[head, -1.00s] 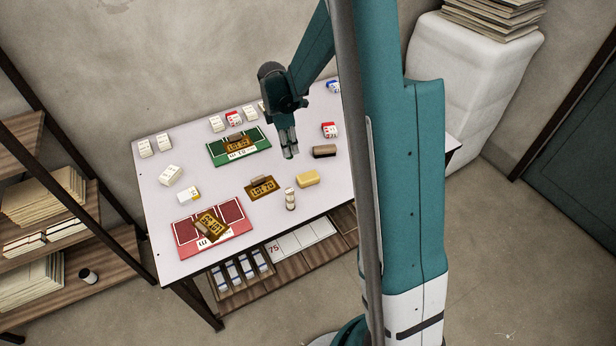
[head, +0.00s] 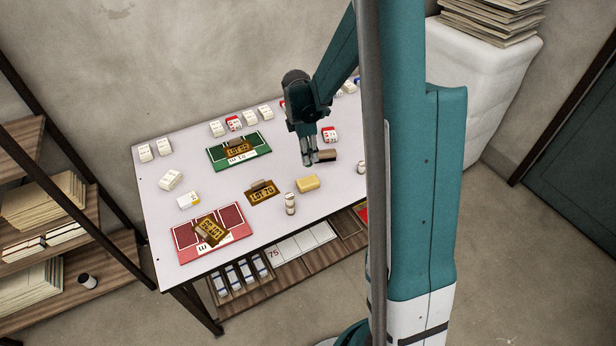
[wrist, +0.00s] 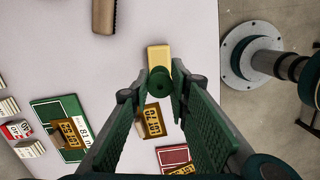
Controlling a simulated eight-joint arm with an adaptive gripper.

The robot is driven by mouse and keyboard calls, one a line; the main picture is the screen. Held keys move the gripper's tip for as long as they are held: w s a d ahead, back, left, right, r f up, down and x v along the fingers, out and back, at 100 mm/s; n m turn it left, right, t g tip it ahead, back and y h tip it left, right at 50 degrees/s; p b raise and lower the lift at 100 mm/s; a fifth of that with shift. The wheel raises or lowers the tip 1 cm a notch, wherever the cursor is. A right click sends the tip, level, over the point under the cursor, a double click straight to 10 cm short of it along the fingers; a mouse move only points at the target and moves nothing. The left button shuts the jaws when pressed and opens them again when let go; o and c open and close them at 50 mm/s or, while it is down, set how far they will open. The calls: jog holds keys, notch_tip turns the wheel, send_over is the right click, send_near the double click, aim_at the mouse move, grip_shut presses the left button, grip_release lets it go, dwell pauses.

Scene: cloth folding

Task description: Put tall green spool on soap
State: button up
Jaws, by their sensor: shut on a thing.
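The green spool (wrist: 159,83) shows as a dark round end between my fingertips in the wrist view. My gripper (head: 318,160) is shut on it, pointing down above the table. In the head view the spool cannot be made out between the fingers. The soap (head: 308,183) is a yellow block lying on the table, just in front of and slightly left of the gripper in the head view. In the wrist view the soap (wrist: 158,56) shows just beyond the spool, partly covered by it. The spool's height above the soap is hard to judge.
A brown block (head: 327,155) lies close behind the gripper. A small white cylinder (head: 290,203) stands near the soap, by the table's front edge. A bronze plate (head: 262,193), a green mat (head: 240,160) and a red mat (head: 182,254) lie to the left. Several white tiles line the back.

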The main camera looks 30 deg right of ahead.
jog(key=shift+f+b, duration=0.35)
jog(key=shift+f, duration=2.45)
jog(key=shift+f, duration=0.1)
jog(key=shift+f, duration=1.8)
jog(key=shift+f+b, duration=0.15)
jog(key=shift+b, duration=0.3)
jog(key=o, duration=0.8)
jog(key=shift+r, duration=0.2)
jog(key=shift+w+a+r+p, duration=0.1)
jog(key=shift+a+r+p, duration=0.2)
jog(key=shift+r, duration=1.7)
jog(key=shift+a+r+p, duration=0.15)
jog(key=shift+r+p, duration=0.2)
jog(key=shift+r, duration=1.6)
jog(key=shift+w+a+r+p, duration=0.1)
jog(key=shift+a+r+p, duration=0.2)
jog(key=shift+r, duration=1.7)
jog(key=shift+s+r, duration=0.1)
